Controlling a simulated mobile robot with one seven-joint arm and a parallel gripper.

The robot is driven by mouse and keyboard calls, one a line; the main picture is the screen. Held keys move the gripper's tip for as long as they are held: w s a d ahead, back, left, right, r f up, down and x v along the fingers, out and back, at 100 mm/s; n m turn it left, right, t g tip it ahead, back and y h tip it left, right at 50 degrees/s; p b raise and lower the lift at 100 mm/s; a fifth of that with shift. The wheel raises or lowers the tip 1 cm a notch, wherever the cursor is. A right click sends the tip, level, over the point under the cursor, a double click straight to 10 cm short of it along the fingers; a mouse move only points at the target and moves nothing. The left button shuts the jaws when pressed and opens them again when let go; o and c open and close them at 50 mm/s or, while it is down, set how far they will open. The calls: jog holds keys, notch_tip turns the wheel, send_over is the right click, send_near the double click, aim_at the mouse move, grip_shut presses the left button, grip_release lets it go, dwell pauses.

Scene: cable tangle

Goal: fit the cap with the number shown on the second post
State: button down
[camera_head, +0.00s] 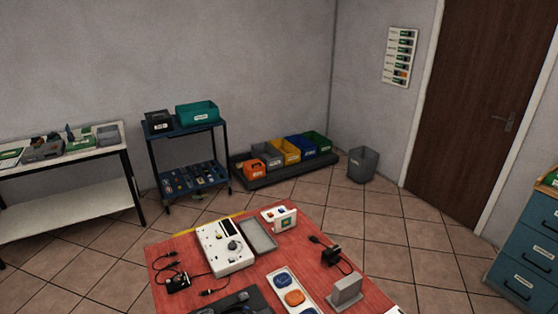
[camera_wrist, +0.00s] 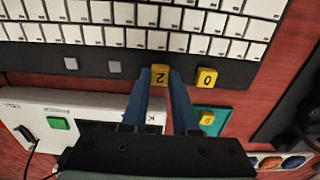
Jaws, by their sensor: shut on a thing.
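In the wrist view my gripper (camera_wrist: 158,88) has its two blue fingers closed on the sides of a yellow cap marked 2 (camera_wrist: 160,73), seen upside down. The cap is at a dark strip (camera_wrist: 30,62) beside rows of white keys (camera_wrist: 140,37). Whether it is fully seated or just above the strip I cannot tell. A yellow cap marked 0 (camera_wrist: 206,77) stands beside it on the strip, to the right. Two bare grey posts (camera_wrist: 113,67) (camera_wrist: 70,64) show to its left. Another yellow cap (camera_wrist: 207,117), its number unclear, lies on a teal tray (camera_wrist: 221,122).
A white box with a green button (camera_wrist: 58,123) lies close to my fingers. In the head view, the red table (camera_head: 195,293) also holds a white device (camera_head: 224,251), a grey tray (camera_head: 259,236), cables and plugs (camera_head: 331,256), and a grey stand (camera_head: 345,292).

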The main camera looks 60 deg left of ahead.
jog(key=shift+f+b, duration=0.3)
jog(key=shift+f, duration=0.15)
dwell(0.4)
jog(key=c, duration=0.6)
grip_release()
jog(key=shift+r, duration=0.15)
jog(key=shift+r+p, duration=2.4)
jog(key=shift+p, duration=0.1)
